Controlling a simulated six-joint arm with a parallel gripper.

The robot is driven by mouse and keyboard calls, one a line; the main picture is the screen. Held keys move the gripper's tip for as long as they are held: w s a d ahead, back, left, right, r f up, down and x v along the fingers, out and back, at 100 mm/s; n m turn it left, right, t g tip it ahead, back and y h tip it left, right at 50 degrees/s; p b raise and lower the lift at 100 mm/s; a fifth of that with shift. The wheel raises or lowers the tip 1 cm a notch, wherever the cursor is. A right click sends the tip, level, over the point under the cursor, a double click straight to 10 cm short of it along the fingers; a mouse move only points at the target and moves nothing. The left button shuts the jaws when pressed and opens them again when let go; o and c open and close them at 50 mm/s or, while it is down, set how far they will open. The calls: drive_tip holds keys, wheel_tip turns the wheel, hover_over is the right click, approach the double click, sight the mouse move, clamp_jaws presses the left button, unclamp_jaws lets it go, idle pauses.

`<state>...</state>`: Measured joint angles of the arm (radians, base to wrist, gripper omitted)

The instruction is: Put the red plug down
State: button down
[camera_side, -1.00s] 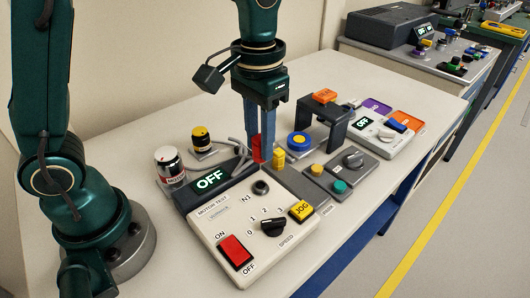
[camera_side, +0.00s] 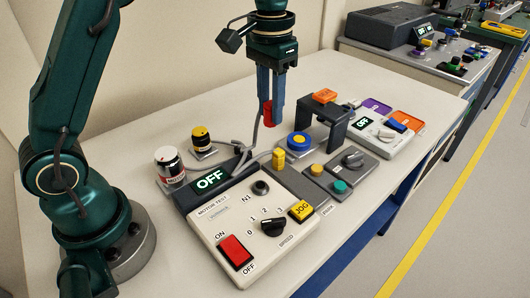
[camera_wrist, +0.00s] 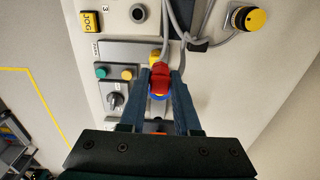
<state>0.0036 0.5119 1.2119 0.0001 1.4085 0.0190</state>
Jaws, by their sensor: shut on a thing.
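The red plug (camera_side: 268,112) is held between the fingers of my gripper (camera_side: 269,118), raised above the table behind the motor test panel. A grey cable hangs from it. In the wrist view the plug (camera_wrist: 160,77) sits between the two fingertips of my gripper (camera_wrist: 161,80), with a yellow part beyond it. The motor test panel (camera_side: 217,222) has a dark round socket (camera_side: 261,187) marked N1, a red switch and a display reading OFF.
A small yellow plug-like piece (camera_side: 278,158) stands beside the panel. A blue round button (camera_side: 300,143), a dark bridge stand (camera_side: 335,121) with an orange block, and a can (camera_side: 169,166) are nearby. Bare table (camera_side: 150,126) lies at the back left.

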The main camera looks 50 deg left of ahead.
drive_tip(key=shift+w+f, duration=0.15)
drive_tip(key=shift+f, duration=0.3)
drive_tip(key=d+f, duration=0.2)
drive_tip(key=d, duration=0.1)
drive_tip(key=w+d+f, duration=0.1)
drive_tip(key=d+f, duration=0.1)
drive_tip(key=d, duration=0.2)
drive_tip(key=d+f, duration=0.2)
drive_tip(key=d, duration=0.1)
drive_tip(key=shift+w+d+f, duration=0.2)
drive_tip(key=shift+d+f, duration=0.1)
drive_tip(key=shift+d, duration=0.1)
drive_tip(key=shift+f, duration=2)
drive_tip(key=c, duration=0.6)
unclamp_jaws()
drive_tip(key=shift+f, duration=0.1)
